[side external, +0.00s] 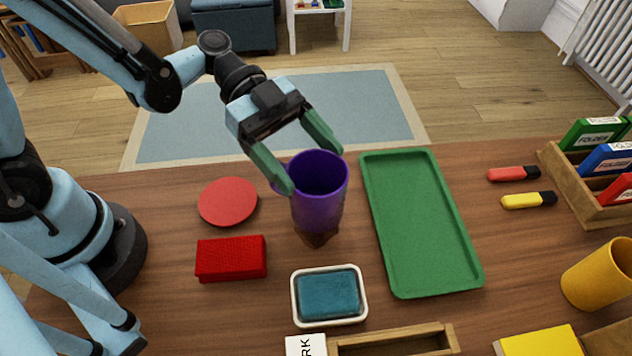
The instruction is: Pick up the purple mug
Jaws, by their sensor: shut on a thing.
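The purple mug (319,190) is in the middle of the table in the side external view, upright with its open top showing. My gripper (317,168) reaches down from the upper left, with one green finger on each side of the mug near its rim. It is shut on the mug. A dark patch, like a shadow or reflection, lies just below the mug's base. I cannot tell for sure whether the base touches the table.
A green tray (379,197) lies close on the mug's right. A red disc (227,201) and red block (231,258) lie left. Markers, a folder box (556,170) and a yellow mug (593,277) are right.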

